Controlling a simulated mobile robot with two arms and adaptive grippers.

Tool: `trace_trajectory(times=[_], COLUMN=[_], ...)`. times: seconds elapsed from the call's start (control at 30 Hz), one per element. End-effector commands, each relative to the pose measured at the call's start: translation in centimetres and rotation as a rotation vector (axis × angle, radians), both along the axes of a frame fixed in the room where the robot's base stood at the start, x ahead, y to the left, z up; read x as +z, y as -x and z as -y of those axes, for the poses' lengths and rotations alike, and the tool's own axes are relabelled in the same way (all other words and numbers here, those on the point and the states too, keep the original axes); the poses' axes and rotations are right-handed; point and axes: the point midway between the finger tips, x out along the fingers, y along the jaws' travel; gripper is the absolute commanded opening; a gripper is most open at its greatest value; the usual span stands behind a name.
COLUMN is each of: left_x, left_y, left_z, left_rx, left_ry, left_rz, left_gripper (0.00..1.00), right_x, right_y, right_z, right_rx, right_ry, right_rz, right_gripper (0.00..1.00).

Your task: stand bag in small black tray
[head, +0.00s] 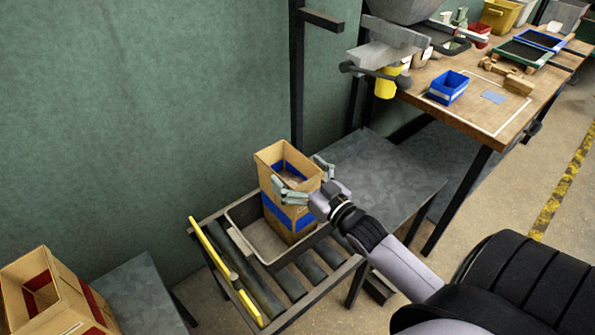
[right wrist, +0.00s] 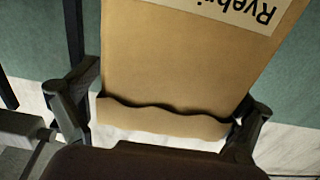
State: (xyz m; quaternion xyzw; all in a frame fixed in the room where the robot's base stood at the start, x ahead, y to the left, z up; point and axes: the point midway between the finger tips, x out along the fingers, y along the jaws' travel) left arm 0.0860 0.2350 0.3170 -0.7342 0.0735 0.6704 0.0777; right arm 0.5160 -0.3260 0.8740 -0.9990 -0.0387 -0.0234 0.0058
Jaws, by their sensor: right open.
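The tan paper bag (head: 290,222) with a blue band stands upright, open at the top, at the right end of the small black tray (head: 248,240). Its base appears to be inside the tray rim, though the contact with the floor is partly hidden. My right gripper (head: 301,180) is open, with one finger on each side of the upper bag. In the right wrist view the bag (right wrist: 180,65) with a printed label fills the space between the fingers, with small gaps seen beside it. My left gripper is not in view.
The tray rests on a roller conveyor (head: 312,268) with a yellow bar (head: 225,265) along its left end. A grey metal surface (head: 385,165) lies behind right. A wooden bench (head: 480,115) holds a blue bin (head: 448,90).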

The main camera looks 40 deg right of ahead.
Motion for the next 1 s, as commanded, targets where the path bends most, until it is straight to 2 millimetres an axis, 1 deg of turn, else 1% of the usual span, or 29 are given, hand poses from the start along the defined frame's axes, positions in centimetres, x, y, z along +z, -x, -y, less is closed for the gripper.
trace_trajectory(times=[0.13,0.23,0.37,0.5,0.7,0.83,1.0], left_x=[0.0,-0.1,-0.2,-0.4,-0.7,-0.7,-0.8], left_y=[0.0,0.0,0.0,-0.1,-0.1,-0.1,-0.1], left_z=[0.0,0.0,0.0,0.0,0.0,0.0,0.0], left_rx=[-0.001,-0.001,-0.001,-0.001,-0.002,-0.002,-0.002], left_ry=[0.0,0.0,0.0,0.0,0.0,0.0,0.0], left_rz=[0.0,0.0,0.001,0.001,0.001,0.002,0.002], left_gripper=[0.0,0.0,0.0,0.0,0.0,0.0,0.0], right_x=[0.0,-0.2,-0.3,-0.5,-0.6,-0.6,-0.6], right_y=[0.2,1.1,3.2,6.2,9.8,11.2,11.9], right_z=[0.0,0.1,0.2,0.5,0.8,0.9,0.9], right_rx=[0.0,0.0,0.0,0.0,-0.001,-0.001,0.0], right_ry=[0.0,0.0,0.0,0.0,-0.001,-0.001,0.0], right_rz=[0.0,-0.001,-0.004,-0.005,-0.003,-0.001,0.0], right_gripper=[0.97,0.97,0.97,0.97,0.97,0.97,0.97])
